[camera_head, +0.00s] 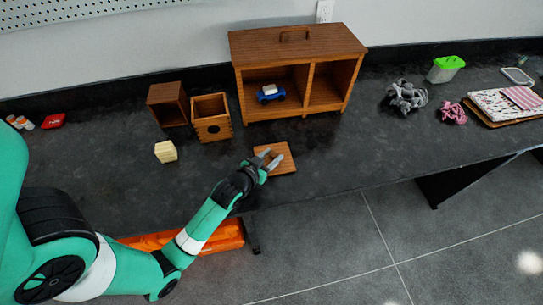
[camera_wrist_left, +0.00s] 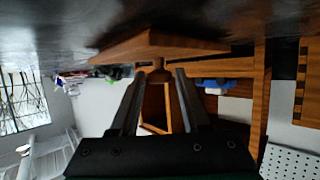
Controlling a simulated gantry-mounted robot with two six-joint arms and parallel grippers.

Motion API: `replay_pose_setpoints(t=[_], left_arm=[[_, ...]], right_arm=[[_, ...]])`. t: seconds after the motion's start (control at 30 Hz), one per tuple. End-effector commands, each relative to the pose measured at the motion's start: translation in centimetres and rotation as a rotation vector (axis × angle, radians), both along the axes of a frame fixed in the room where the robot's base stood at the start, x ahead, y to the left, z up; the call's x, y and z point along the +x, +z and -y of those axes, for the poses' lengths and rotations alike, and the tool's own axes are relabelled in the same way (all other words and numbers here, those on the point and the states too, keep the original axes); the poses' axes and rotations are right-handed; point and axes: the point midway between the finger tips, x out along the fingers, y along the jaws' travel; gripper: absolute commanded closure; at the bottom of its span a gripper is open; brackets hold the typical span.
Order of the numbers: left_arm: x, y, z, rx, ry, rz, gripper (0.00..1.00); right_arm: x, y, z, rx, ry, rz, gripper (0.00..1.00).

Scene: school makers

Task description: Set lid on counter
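The lid (camera_head: 287,163), a square wooden board, lies flat on or very near the dark counter (camera_head: 340,165), close to its front edge. It also shows in the left wrist view (camera_wrist_left: 155,43), which looks upside down, with its small round knob (camera_wrist_left: 158,64). My left gripper (camera_head: 270,158) is at the lid, partly covering it. Its fingers (camera_wrist_left: 160,74) are apart, with the knob between or just beyond the tips and a visible gap on each side. Whether the lid touches the counter all over cannot be told. My right gripper is not in view.
An open-topped wooden box (camera_head: 213,128), a wooden cube (camera_head: 168,105) and a pale yellow block (camera_head: 165,151) stand to the left. A wooden cabinet (camera_head: 298,47) holding a blue toy (camera_head: 271,94) stands behind. The counter is clear to the lid's right.

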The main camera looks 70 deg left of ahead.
Motion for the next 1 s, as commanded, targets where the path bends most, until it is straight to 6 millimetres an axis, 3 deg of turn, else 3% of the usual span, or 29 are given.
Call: replay_pose_setpoints(t=[0.1, 0.43, 1.0], left_arm=[[0.0, 0.0, 0.0, 0.000, 0.000, 0.000, 0.34], [0.0, 0.6, 0.0, 0.001, 0.000, 0.001, 0.34], [-8.5, 4.8, 6.1, 0.000, -0.001, -0.001, 0.34]], right_arm=[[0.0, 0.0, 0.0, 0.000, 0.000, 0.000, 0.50], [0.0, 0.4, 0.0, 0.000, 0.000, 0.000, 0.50], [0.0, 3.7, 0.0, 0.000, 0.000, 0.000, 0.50]])
